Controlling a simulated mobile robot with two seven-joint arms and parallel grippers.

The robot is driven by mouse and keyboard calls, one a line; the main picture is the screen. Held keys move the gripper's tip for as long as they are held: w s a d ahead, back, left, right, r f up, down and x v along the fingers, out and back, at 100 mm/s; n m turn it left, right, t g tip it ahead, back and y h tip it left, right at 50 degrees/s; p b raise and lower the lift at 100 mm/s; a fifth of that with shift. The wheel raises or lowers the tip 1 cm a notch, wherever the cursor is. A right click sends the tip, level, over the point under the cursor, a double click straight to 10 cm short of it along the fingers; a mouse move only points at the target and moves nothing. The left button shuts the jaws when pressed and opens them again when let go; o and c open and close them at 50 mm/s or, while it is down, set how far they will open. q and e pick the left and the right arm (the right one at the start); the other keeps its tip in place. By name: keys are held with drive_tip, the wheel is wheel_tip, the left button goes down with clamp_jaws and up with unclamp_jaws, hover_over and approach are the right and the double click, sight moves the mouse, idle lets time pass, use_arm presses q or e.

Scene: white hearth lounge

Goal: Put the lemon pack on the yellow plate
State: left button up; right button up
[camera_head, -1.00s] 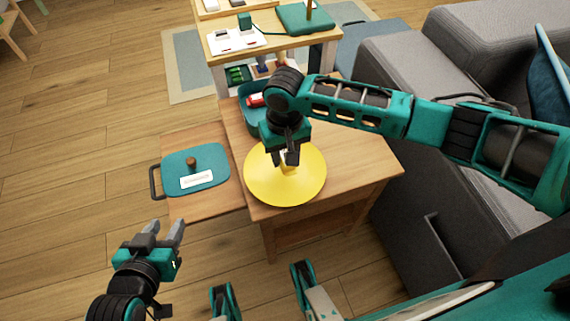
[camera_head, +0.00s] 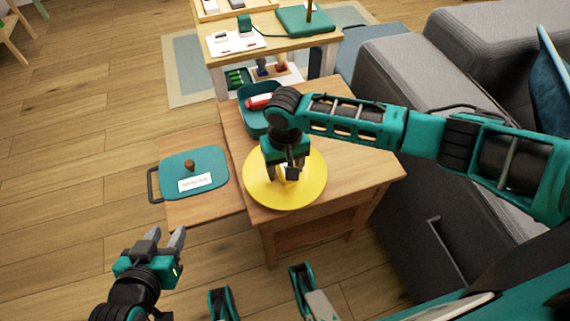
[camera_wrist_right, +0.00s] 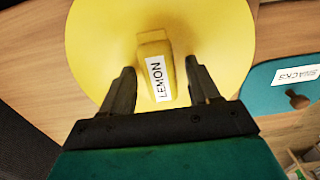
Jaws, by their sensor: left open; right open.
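The lemon pack (camera_wrist_right: 154,55) is a small yellow block with a white label reading LEMON. It lies on the yellow plate (camera_wrist_right: 90,35), inside the plate's rim. In the head view the yellow plate (camera_head: 311,190) rests on the wooden table, and my right gripper mostly hides the pack. My right gripper (camera_wrist_right: 160,90) is open, with one finger on each side of the pack and a gap visible on both sides. It also shows in the head view (camera_head: 284,172) above the plate. My left gripper (camera_head: 168,240) is open and empty at the lower left, away from the table.
A teal lid (camera_head: 211,164) with a knob and a label reading SNACKS lies left of the plate. A teal bin (camera_head: 250,116) holding a red item (camera_head: 259,101) stands behind it. A grey sofa (camera_head: 400,52) is at the right. A shelf stands at the back.

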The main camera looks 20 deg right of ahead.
wheel_tip(320, 180, up, 12)
drive_tip(key=p, duration=0.4)
drive_tip(key=s+a+f+n+t+y, duration=0.1)
drive_tip(key=s+a+f+t+y, duration=0.15)
drive_tip(key=a, duration=0.25)
drive_tip(key=s+a+f+n+t+y, duration=0.1)
drive_tip(key=s+a+f+t+y, duration=0.1)
drive_tip(key=a+y, duration=0.2)
drive_tip(key=s+d+t, duration=0.1)
drive_tip(key=d+t, duration=0.1)
drive_tip(key=d, duration=0.1)
drive_tip(key=s+d+t+h, duration=0.1)
drive_tip(key=t, duration=0.1)
drive_tip(key=shift+s+d, duration=0.2)
drive_tip(key=shift+s, duration=0.15)
use_arm(q)
wheel_tip(320, 180, up, 4)
drive_tip(key=shift+r, duration=0.1)
use_arm(e)
drive_tip(key=s+d+t+h, duration=0.2)
drive_tip(key=s+d, duration=0.1)
drive_tip(key=d, duration=0.4)
drive_tip(key=shift+s, duration=0.3)
drive_tip(key=shift+d+r+h, duration=0.1)
drive_tip(key=shift+r+h, duration=0.05)
drive_tip(key=shift+h, duration=0.1)
